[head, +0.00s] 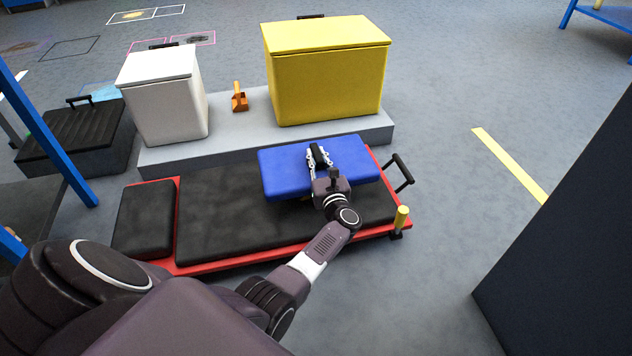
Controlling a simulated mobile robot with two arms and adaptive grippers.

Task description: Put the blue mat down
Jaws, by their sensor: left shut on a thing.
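A blue mat (282,173), a thick rectangular pad, is at the right part of a low red-framed creeper (215,267) with black padding (230,225). My left gripper (319,158) is shut on the blue mat near its middle, at a dark handle-like part on top. The mat looks level. A shadowed gap under its front edge suggests it is above the black padding, but I cannot tell whether any edge touches. My right gripper is not in view.
Behind the creeper, a grey platform (230,125) holds a white box (165,105), an orange object (239,100) and a yellow box (325,75). A black case (70,135) is at left. A dark panel (570,240) stands at right. Floor between is clear.

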